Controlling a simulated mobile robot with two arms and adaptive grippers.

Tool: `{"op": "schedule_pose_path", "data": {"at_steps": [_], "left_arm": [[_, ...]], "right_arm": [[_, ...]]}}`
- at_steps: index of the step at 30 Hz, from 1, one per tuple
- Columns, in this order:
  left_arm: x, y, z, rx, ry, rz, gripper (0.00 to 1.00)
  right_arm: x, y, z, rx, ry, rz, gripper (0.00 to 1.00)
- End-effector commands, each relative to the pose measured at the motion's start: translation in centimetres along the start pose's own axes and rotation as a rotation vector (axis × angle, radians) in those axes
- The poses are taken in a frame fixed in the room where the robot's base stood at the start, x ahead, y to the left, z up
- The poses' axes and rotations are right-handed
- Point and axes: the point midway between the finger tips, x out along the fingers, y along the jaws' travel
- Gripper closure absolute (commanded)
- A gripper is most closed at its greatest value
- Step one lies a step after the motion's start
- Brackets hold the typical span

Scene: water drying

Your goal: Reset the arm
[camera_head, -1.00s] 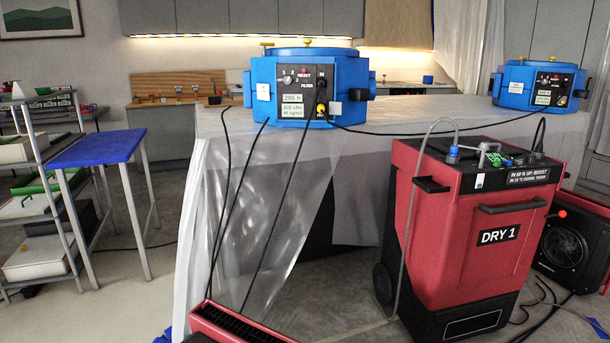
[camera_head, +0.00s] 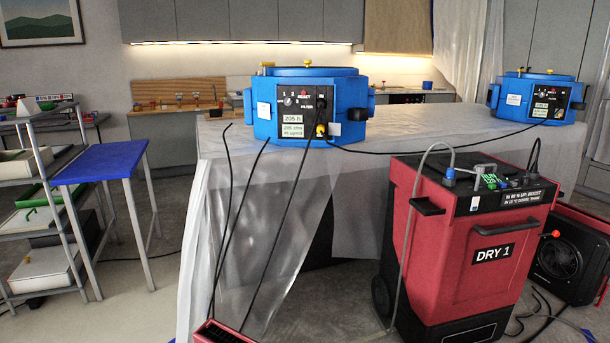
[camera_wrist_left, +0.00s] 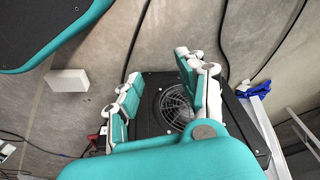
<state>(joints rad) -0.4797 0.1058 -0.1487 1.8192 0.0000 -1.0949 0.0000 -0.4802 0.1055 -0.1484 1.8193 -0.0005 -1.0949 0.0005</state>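No arm or gripper of mine shows in the head view. In the left wrist view, my left gripper (camera_wrist_left: 160,80) has its two white and teal fingers spread apart with nothing between them. Behind the fingers is a dark box with a round fan grille (camera_wrist_left: 176,105), lower down near the floor. I cannot tell whether the fingers touch it. My right gripper is in neither view.
A red dryer labelled DRY 1 (camera_head: 462,280) stands at right, beside a black fan unit (camera_head: 558,258). Blue air units (camera_head: 262,130) (camera_head: 508,112) sit on the sheet-draped counter (camera_head: 425,122). Cables hang down its front. A blue-topped stand (camera_head: 98,163) and shelf rack (camera_head: 45,162) are at left.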

Motion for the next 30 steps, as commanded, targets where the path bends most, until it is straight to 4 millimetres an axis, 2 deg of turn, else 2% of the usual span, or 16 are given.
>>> {"op": "schedule_pose_path", "data": {"at_steps": [1, 5, 8, 12, 16, 21, 30], "left_arm": [[0.0, 0.1, 1.0, 0.002, -0.023, 0.002, 0.6], [2.5, 0.3, 4.9, 0.009, -0.059, 0.006, 0.6], [3.6, 0.4, 8.8, 0.016, -0.085, 0.009, 0.6], [3.8, 0.5, 14.4, 0.023, -0.116, 0.012, 0.6], [3.2, 0.5, 18.2, 0.029, -0.134, 0.013, 0.6], [3.0, 0.4, 20.5, 0.032, -0.142, 0.014, 0.6], [3.2, 0.4, 20.7, 0.032, -0.143, 0.014, 0.6]], "right_arm": [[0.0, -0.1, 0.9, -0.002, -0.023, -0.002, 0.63], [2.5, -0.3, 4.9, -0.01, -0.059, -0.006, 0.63], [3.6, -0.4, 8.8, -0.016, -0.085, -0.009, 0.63], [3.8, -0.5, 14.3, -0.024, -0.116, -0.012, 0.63], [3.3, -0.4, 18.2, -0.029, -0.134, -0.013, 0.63], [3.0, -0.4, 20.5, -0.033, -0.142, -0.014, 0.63], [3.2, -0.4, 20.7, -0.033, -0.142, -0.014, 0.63]]}}
